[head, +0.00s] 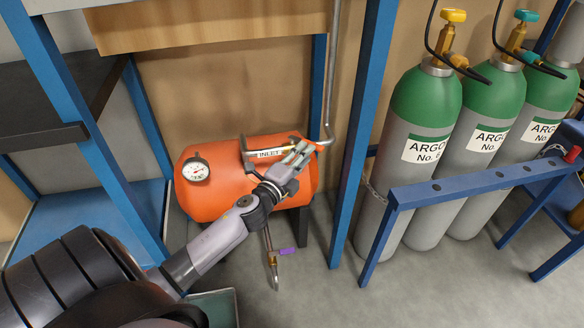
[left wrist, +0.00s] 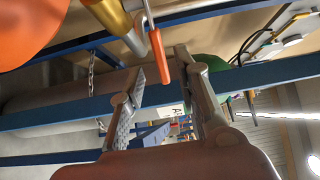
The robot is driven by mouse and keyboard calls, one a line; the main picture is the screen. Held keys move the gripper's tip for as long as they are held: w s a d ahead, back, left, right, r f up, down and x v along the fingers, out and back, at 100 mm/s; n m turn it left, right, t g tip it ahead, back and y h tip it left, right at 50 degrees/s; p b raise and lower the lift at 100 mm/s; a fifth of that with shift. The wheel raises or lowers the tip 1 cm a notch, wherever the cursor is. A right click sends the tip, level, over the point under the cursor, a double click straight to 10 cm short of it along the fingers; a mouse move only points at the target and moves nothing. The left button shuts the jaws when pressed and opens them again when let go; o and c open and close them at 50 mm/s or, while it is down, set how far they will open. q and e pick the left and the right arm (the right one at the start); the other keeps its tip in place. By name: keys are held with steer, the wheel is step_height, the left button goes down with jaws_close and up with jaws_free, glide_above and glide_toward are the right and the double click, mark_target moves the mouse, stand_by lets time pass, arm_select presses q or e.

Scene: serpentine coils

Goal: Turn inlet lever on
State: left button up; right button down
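The orange tank (head: 222,200) stands under the bench, with an INLET label (head: 268,154) on its top pipe. In the left wrist view the lever handle (left wrist: 158,58) stands between the tips of my left gripper (left wrist: 160,64), whose fingers are spread apart. I cannot tell if a finger touches the handle. A brass fitting (left wrist: 107,15) is beside it. The valve body is partly hidden by the gripper in the head view. My right gripper is not in view.
A pressure gauge (head: 196,170) sits at the tank's left end. A blue post (head: 362,130) stands close right of the gripper, then a blue rack (head: 440,190) with green-topped argon cylinders (head: 427,95). A chain (left wrist: 92,72) hangs nearby.

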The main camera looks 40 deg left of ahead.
arm_select(q)
steer(key=s, duration=0.6)
steer(key=shift+s+d, duration=0.25)
steer(key=shift+s, duration=0.05)
